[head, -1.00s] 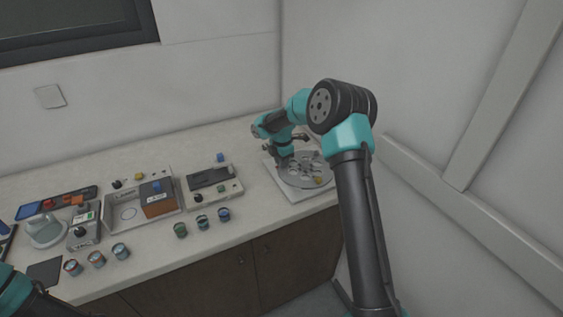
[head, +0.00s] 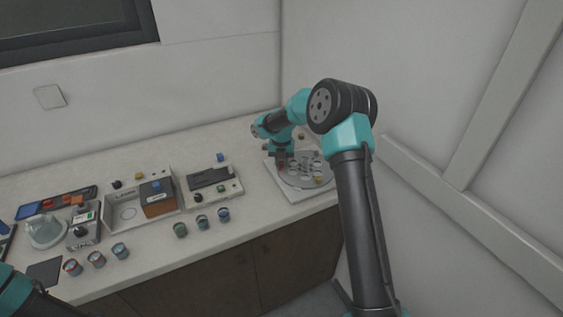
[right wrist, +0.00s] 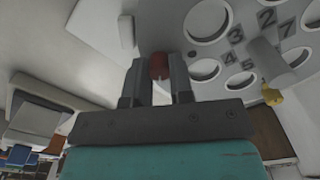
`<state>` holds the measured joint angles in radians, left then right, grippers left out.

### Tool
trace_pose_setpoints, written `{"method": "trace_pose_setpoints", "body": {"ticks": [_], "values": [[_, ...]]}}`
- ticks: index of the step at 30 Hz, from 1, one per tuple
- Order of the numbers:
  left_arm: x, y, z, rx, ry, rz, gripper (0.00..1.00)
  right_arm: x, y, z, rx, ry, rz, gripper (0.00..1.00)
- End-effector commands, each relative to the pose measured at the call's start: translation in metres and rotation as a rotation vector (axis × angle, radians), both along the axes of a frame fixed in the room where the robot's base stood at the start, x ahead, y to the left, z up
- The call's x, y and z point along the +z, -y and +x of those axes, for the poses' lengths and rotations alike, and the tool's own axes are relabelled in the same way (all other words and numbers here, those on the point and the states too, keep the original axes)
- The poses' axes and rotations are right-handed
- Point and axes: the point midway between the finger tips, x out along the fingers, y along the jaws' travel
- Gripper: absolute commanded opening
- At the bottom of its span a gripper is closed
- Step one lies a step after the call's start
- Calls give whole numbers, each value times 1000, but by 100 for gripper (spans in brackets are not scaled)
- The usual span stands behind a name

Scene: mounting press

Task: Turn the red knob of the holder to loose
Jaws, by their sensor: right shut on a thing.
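The holder is a round grey disc (head: 303,182) with several numbered holes, on a pale square base at the right end of the counter. Its numbered face also shows in the right wrist view (right wrist: 228,52). The red knob (right wrist: 159,66) stands between the fingers of my right gripper (right wrist: 157,78), which is shut on it. In the head view, my right gripper (head: 282,163) reaches down at the disc's left side, and its wrist hides part of the holder. My left gripper is out of view; only part of my left arm shows at the lower left.
A yellow part (head: 319,180) is on the disc's near right side. Left of the holder stand a grey device (head: 215,186), an open tray machine (head: 127,213) and several small cups (head: 202,222) near the front edge. The wall is close on the right.

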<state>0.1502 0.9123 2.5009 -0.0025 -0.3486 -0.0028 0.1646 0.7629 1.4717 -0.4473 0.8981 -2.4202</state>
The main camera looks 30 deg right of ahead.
Motion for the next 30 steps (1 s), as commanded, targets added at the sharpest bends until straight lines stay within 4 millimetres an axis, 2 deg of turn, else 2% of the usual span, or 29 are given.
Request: {"method": "trace_pose_setpoints", "body": {"ticks": [6,12,26,27,30], "values": [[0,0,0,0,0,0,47,0,0,0,139,-1,1,0],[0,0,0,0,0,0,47,0,0,0,207,-1,1,0],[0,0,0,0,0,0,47,0,0,0,226,-1,1,0],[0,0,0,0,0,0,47,0,0,0,226,-1,1,23],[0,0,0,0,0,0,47,0,0,0,226,-1,1,33]]}}
